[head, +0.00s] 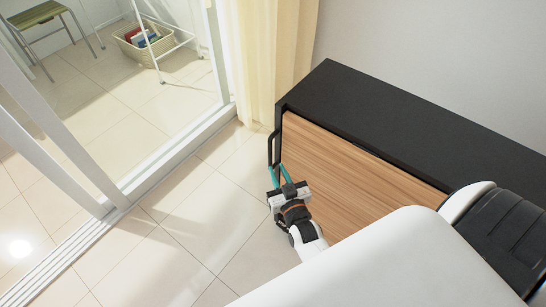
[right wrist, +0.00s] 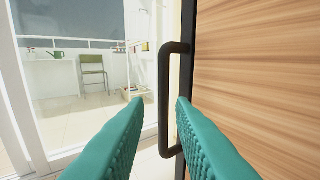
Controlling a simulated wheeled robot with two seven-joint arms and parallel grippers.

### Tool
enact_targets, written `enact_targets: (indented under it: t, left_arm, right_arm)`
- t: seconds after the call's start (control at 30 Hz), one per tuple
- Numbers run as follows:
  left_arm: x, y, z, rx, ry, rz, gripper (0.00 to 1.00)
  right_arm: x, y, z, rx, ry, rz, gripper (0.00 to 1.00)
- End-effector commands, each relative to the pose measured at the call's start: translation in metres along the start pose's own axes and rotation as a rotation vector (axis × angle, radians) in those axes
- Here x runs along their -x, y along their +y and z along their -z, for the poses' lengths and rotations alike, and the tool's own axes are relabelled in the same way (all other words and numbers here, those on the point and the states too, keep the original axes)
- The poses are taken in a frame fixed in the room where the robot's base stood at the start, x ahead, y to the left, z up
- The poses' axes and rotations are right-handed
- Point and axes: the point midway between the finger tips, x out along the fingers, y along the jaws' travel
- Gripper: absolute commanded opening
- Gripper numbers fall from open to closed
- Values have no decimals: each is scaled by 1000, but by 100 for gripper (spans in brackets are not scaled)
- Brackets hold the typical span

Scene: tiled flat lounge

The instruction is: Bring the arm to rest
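My right gripper (head: 278,170) is at the left end of a cabinet's wooden front, by a black bar handle (head: 271,146). In the right wrist view, its two teal fingers (right wrist: 160,102) are apart. The upright bar of the handle (right wrist: 164,100) shows in the gap between the fingertips, with a visible space to the left finger. I cannot tell whether the right finger touches it. Nothing is gripped. The right arm reaches in from the lower right of the head view. My left gripper is not in view.
The black-topped cabinet (head: 400,120) with its wooden front (head: 345,175) stands against the wall. A cream curtain (head: 270,60) hangs behind it. Left is a glass sliding door, with a stool (head: 40,15), a basket (head: 140,42) and a white rack beyond. The tiled floor (head: 180,240) is clear.

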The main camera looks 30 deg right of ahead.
Motion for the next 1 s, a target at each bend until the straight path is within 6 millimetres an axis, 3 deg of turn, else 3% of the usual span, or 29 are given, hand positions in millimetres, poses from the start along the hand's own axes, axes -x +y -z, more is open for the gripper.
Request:
enact_targets:
  t: [0.2,0.77,0.87,0.97,1.0]
  left_arm:
    - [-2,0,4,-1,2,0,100]
    - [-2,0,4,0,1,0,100]
    - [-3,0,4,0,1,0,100]
    - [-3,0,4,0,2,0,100]
    - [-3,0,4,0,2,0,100]
  right_arm:
    - [15,0,0,0,-1,0,22]
    - [16,2,4,1,15,-6,22]
    - [21,10,30,5,107,-40,22]
    - [38,23,81,21,294,-103,22]
    - [51,28,106,34,392,-133,22]
